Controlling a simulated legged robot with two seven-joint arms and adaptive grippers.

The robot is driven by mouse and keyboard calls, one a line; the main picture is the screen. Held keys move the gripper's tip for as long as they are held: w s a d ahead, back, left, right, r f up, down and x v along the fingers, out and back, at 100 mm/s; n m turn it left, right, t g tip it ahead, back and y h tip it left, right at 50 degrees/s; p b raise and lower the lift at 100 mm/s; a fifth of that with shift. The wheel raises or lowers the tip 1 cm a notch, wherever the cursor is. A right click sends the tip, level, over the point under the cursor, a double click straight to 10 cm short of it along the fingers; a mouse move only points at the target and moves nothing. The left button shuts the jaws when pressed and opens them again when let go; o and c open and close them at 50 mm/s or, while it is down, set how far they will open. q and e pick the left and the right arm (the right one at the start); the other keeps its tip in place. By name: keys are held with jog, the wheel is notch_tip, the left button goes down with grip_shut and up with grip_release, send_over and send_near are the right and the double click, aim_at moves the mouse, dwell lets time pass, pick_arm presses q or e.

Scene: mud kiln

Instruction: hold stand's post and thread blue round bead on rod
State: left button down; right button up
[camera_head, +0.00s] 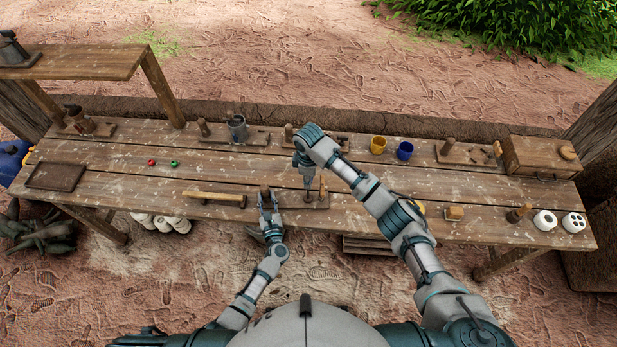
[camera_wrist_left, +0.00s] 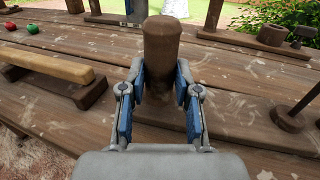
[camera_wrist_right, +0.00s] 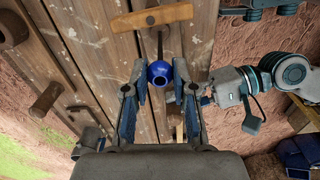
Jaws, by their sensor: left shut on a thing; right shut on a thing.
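The stand's post (camera_wrist_left: 162,50) is a thick, upright brown wooden peg. My left gripper (camera_head: 267,200) is shut on it; its fingers show on either side of the post in the left wrist view (camera_wrist_left: 164,92). A thin dark rod (camera_head: 322,189) rises to the right of the post in the head view. I cannot tell whether bead and rod touch.
A pale wooden bar (camera_head: 214,196) lies left of the post. Red (camera_head: 151,162) and green (camera_head: 174,163) beads lie farther left. A yellow mug (camera_head: 378,145), a blue mug (camera_head: 404,150) and a wooden box (camera_head: 540,157) stand behind, to the right. The table's left middle has free room.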

pick_arm(q)
jog(key=shift+f, duration=0.15)
pick_arm(e)
jog(key=shift+f, duration=0.7)
jog(key=o, duration=1)
jog(key=shift+c, duration=0.2)
jog(key=shift+r, duration=3.05)
pick_arm(q)
jog(key=c, duration=0.7)
grip_release()
jog(key=shift+c, duration=0.2)
